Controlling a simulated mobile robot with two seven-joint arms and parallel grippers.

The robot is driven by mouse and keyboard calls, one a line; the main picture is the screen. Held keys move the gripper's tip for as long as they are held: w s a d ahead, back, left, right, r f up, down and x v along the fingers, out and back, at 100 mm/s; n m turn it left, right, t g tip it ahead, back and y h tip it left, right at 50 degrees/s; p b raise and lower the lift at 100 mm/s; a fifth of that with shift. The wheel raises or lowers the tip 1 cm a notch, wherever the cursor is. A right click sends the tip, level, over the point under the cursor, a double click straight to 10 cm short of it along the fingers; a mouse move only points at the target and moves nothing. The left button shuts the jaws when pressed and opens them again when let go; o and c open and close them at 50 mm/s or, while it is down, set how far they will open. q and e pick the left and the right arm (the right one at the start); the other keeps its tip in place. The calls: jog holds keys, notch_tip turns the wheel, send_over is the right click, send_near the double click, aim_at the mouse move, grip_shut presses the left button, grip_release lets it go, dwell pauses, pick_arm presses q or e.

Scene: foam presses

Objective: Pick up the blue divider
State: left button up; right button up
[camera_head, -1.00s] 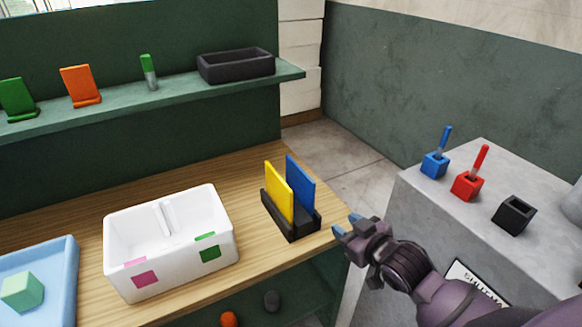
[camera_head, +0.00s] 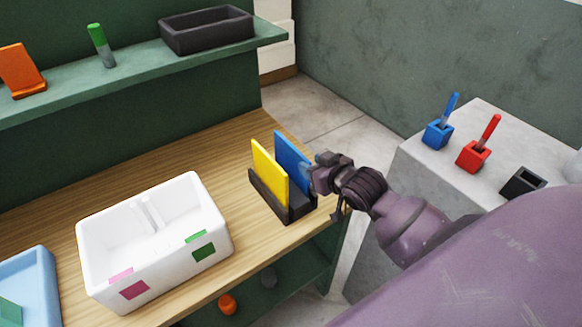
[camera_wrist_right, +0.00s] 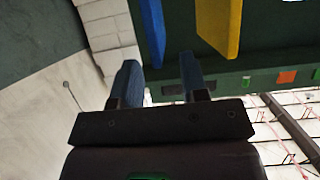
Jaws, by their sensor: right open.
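The blue divider (camera_head: 291,160) stands upright in a dark slotted holder (camera_head: 268,196) on the wooden bench, next to a yellow divider (camera_head: 269,176). My right gripper (camera_head: 308,176) is at the right side of the blue divider, with its fingertips close to that edge. In the right wrist view, the right gripper (camera_wrist_right: 160,75) is open with nothing between its fingers. There the blue divider (camera_wrist_right: 152,30) shows just ahead of the fingers, and the yellow divider (camera_wrist_right: 220,25) is farther right. I cannot tell whether a finger touches the blue divider. My left gripper is not in view.
A white two-compartment bin (camera_head: 155,285) stands left of the holder. A blue tray (camera_head: 38,262) is at the far left. A green shelf (camera_head: 130,73) runs above the bench. A grey block (camera_head: 420,165) at right carries small blue, red and black holders.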

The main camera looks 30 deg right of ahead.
aim_at(291, 168)
jog(key=x, duration=0.5)
jog(key=shift+d+f+p, duration=0.1)
jog(key=shift+f+p, duration=0.2)
jog(key=shift+f, duration=0.1)
grip_shut()
